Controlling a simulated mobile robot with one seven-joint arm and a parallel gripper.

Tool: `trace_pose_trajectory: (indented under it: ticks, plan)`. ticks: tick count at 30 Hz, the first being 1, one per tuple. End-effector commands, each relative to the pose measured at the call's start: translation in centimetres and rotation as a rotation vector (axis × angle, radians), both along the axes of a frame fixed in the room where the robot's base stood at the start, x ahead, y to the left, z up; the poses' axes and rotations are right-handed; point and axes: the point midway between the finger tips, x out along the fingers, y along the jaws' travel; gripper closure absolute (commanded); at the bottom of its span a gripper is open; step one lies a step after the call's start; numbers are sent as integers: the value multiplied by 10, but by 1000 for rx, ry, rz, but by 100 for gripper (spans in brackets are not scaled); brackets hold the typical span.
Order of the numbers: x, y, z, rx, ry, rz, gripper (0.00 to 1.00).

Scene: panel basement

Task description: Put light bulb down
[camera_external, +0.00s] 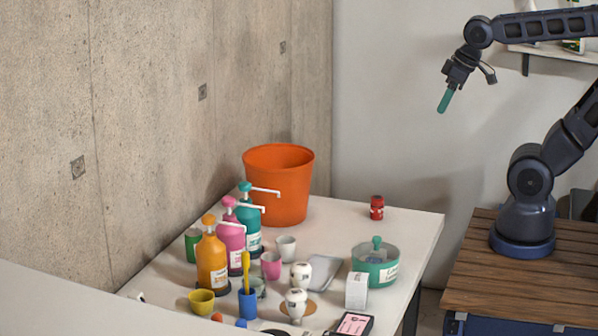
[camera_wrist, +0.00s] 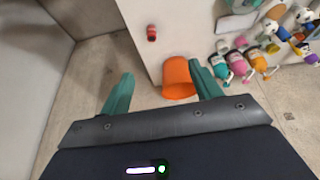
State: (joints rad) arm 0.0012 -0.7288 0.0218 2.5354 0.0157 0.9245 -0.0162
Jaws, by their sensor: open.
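Two white bulb-shaped objects with dark markings, which look like light bulbs, stand on the white table (camera_external: 335,215). One light bulb (camera_external: 300,275) is behind the other light bulb (camera_external: 296,304), near the middle front of the table. My gripper (camera_external: 445,101) is high in the air, behind and to the right of the table, far from both bulbs. In the wrist view my gripper (camera_wrist: 160,70) has its two green fingers spread apart with nothing between them. The bulbs are small and hard to tell apart among the items at the wrist view's upper right.
An orange bucket (camera_external: 279,182) stands at the table's back.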

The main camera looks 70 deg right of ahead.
Motion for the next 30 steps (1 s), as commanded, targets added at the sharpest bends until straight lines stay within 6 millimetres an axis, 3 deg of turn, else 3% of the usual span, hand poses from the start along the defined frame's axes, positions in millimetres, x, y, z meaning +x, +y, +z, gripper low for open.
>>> trace_pose_trajectory:
  ticks: [5, 19, 23, 30]
  plan:
    - [-12, -9, 3, 4, 10, -27, 33]
    - [-10, -6, 1, 16, 18, -28, 33]
    - [-1, 8, -6, 78, 61, -38, 33]
    - [26, 58, -29, 291, 211, -93, 33]
